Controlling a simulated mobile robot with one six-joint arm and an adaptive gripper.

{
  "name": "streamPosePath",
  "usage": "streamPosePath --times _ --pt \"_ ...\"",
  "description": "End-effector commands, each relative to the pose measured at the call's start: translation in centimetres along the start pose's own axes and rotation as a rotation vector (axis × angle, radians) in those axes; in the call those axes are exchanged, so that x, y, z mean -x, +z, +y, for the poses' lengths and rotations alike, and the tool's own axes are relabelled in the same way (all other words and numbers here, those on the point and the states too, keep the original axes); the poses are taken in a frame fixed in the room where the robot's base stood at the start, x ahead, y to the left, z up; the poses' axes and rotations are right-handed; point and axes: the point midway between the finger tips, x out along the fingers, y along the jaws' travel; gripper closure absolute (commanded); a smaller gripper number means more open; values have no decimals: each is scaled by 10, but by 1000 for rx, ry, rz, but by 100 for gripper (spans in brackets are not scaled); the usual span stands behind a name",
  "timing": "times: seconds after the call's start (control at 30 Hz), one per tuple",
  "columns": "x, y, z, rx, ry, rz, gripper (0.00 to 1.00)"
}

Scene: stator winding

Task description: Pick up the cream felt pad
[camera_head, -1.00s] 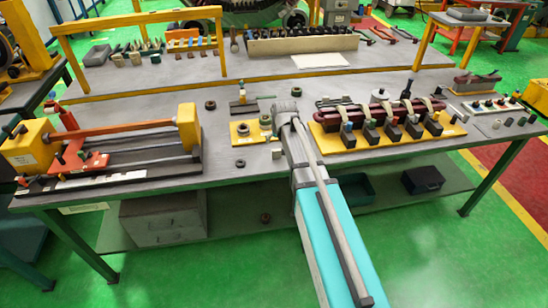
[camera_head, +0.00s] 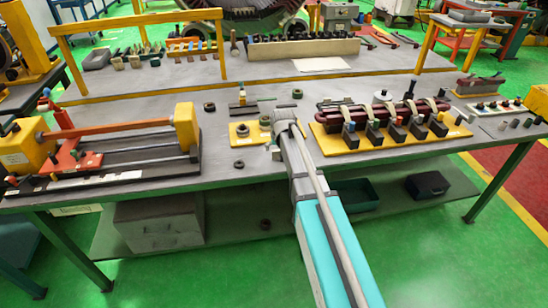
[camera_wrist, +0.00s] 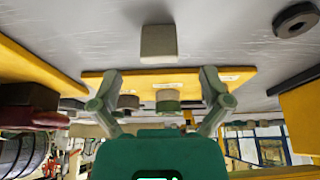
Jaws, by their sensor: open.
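A small cream-grey block (camera_wrist: 158,43), which looks like the felt pad, lies on the grey tabletop in the wrist view, with a dark patch beside it. My gripper (camera_wrist: 160,78) is open and empty, its two green-grey fingers spread wide. The pad appears centred across the gap, beyond the fingertips and apart from them. In the head view my gripper is hidden by my own arm. A small pale piece (camera_head: 273,148) shows just left of the arm, probably the same pad, partly covered.
A yellow plate (camera_head: 252,140) with ring parts lies close by, and a dark ring (camera_head: 240,163) sits in front of it. A yellow tray (camera_head: 330,146) with coils and dark blocks stands right. An orange-and-yellow winding fixture (camera_head: 110,150) fills the left. Bare tabletop shows between.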

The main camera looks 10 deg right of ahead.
Motion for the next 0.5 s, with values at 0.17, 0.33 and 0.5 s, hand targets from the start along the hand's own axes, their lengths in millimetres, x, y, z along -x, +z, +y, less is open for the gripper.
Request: streamPosePath --times 0.17,0.33,0.5 --pt "0 0 0 0 0 0 3" --pt "-2 0 0 -1 0 0 3" --pt "-10 0 1 -1 0 0 3"
